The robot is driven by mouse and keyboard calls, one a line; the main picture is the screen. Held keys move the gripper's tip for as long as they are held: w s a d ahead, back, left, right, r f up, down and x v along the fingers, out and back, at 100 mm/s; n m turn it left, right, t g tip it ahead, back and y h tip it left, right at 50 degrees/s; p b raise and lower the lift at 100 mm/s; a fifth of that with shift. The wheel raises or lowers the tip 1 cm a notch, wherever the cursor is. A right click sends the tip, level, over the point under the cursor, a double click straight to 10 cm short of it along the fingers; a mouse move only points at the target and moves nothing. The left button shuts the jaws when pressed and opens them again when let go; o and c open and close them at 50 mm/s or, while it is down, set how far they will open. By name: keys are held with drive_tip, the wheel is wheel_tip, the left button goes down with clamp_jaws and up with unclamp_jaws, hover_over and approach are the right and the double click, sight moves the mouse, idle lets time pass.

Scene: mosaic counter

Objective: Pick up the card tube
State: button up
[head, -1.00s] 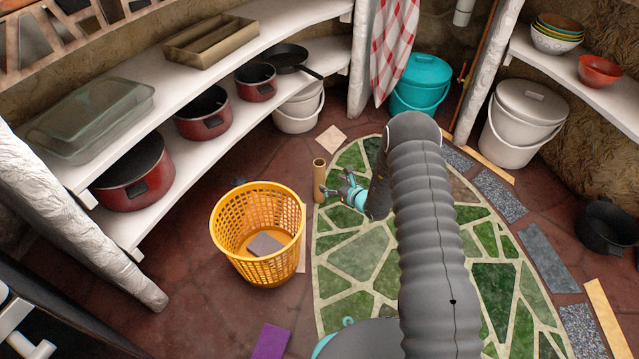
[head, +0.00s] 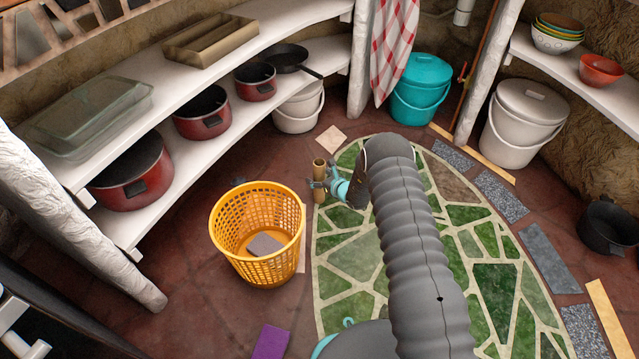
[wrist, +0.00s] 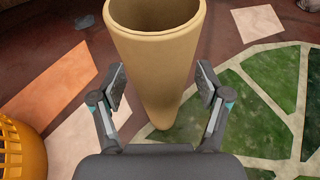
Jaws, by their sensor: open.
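The card tube (head: 319,171) is a tan hollow cylinder standing upright on the floor at the left edge of the green mosaic, behind the yellow basket. In the wrist view the tube (wrist: 156,60) rises between my two fingers, its open top toward the camera. My gripper (head: 321,185) is open around the tube, one finger on each side. In the wrist view my gripper (wrist: 160,88) shows a gap between each finger pad and the tube wall. The far side of the tube is hidden.
A yellow basket (head: 237,245) with a flat grey piece inside stands just left of the tube. A purple piece (head: 270,341) lies in front. Curved white shelves (head: 240,135) with pots run behind on the left. The green mosaic floor (head: 345,262) is clear in front.

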sight(322, 168)
drive_tip(key=c, duration=1)
drive_tip(key=shift+o, duration=0.2)
drive_tip(key=shift+r, duration=0.45)
drive_tip(key=r, duration=0.2)
drive_tip(key=d+r, duration=0.1)
drive_tip(key=r, duration=0.1)
drive_tip(key=w+d+r, duration=0.1)
drive_tip(key=d+r, duration=0.5)
drive_tip(key=d, duration=0.4)
drive_tip(key=shift+d+p, duration=0.35)
